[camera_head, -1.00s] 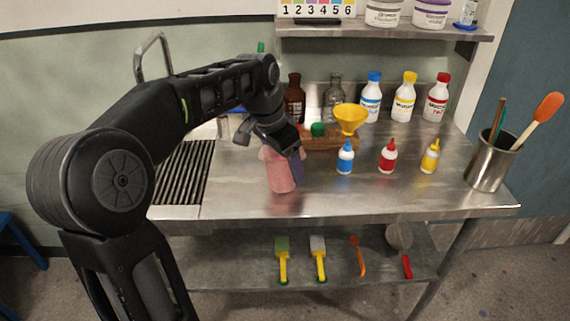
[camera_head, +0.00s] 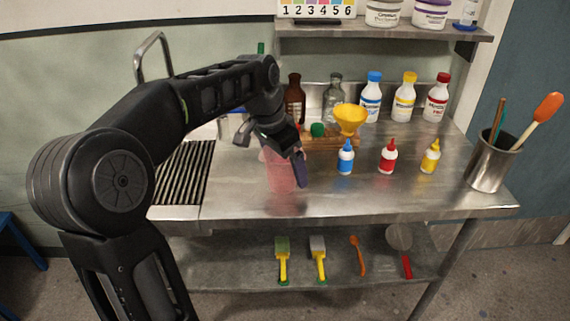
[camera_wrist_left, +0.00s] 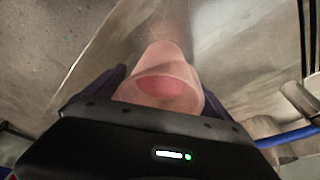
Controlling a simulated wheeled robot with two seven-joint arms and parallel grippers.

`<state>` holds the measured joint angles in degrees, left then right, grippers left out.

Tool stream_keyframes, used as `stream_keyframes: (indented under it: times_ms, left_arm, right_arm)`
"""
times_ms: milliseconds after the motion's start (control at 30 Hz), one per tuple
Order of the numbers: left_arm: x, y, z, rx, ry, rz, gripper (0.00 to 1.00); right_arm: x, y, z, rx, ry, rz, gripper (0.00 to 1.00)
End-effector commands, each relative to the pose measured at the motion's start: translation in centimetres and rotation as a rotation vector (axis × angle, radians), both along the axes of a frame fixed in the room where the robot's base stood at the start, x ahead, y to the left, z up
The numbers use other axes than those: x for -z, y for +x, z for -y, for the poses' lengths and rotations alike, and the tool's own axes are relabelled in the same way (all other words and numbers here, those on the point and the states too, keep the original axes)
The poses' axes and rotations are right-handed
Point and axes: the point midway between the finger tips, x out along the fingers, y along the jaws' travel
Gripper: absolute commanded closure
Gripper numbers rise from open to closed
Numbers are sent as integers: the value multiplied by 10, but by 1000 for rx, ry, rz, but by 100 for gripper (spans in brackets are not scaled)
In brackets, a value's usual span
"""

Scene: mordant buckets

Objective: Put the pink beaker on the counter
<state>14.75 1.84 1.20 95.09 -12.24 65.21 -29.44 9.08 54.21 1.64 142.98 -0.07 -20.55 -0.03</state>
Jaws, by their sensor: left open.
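The pink beaker (camera_head: 279,174) stands upright on the metal counter (camera_head: 350,200), near its front left of middle. My left gripper (camera_head: 286,166) is over the beaker's upper part with its jaws open. One finger shows on the beaker's right side, apart from it; the other is mostly hidden. In the left wrist view the beaker (camera_wrist_left: 165,72) lies between the two fingers, with pink liquid inside. My right gripper is in neither view.
Blue, red and yellow dropper bottles (camera_head: 388,157) stand right of the beaker. A wooden block with a yellow funnel (camera_head: 350,119) is behind. A steel cup of tools (camera_head: 489,163) stands at the right end. The counter's front strip is clear.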

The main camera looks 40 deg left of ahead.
Motion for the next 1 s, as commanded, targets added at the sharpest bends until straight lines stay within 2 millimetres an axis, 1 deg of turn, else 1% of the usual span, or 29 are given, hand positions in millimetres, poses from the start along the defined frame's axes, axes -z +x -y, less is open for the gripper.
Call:
stream_keyframes:
  times_ms: [167,267,533,600,700,767,1000]
  left_arm:
    - [-18,-3,-2,-1,1,4,6]
    - [-35,-8,-3,-1,1,4,6]
    - [-90,-22,-7,-1,1,4,6]
    - [-104,-25,-8,-1,1,3,6]
    - [-113,-29,-9,0,1,1,6]
    - [-116,-30,-9,0,1,1,6]
    - [-117,-31,-9,0,0,1,6]
  right_arm:
    - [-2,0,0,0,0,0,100]
    - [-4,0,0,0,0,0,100]
    - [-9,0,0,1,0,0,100]
    - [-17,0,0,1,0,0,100]
    - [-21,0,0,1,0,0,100]
    - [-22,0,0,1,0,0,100]
    - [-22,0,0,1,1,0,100]
